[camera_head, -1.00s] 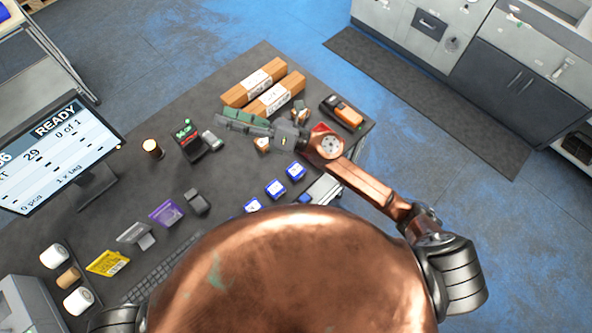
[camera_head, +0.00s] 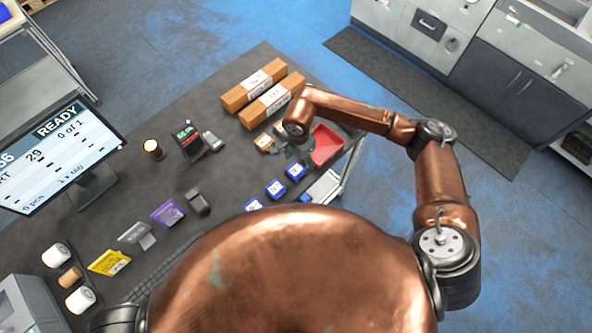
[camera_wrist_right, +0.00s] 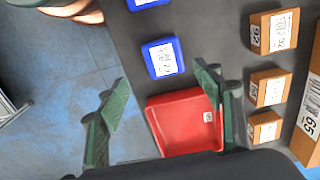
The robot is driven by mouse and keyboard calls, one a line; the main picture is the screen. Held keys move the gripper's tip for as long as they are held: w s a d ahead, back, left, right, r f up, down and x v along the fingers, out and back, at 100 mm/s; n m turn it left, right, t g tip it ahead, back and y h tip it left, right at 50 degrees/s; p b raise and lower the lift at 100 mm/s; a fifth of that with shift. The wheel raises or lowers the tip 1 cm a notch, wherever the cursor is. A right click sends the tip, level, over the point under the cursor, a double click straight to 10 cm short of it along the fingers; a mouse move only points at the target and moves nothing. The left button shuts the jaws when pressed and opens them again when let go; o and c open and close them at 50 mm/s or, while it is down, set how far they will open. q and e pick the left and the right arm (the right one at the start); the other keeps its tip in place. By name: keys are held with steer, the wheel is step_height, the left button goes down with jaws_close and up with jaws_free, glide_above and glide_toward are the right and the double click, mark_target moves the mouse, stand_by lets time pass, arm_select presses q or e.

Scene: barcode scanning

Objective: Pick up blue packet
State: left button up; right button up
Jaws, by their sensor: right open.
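Three blue packets with white labels lie in a slanting row on the dark table: one in the middle (camera_head: 275,188), one nearer the red tray (camera_head: 295,171), and one partly hidden by my body (camera_head: 253,205). In the right wrist view one blue packet (camera_wrist_right: 163,59) lies just beyond the space between the fingers, and another (camera_wrist_right: 145,3) is cut by the top edge. My right gripper (camera_head: 287,153) is open and empty, pointing down above the table beside the red tray. Its green fingers (camera_wrist_right: 160,76) are spread wide. My left gripper is not in view.
A red tray (camera_head: 327,145) sits near the table's right edge, below the fingers in the wrist view (camera_wrist_right: 185,122). Small brown boxes (camera_wrist_right: 267,87) and long cartons (camera_head: 265,92) lie beside it. A purple packet (camera_head: 167,212), yellow packet (camera_head: 109,262) and monitor (camera_head: 62,150) are left.

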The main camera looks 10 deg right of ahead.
mark_target(296, 170)
steer(key=f, duration=0.2)
steer(key=a+f+p, duration=0.1)
steer(key=f, duration=0.1)
steer(key=shift+w+f, duration=0.15)
steer(key=shift+f+p, duration=0.3)
steer(key=shift+f, duration=0.3)
steer(key=shift+c, duration=0.5)
steer(key=c, duration=1.3)
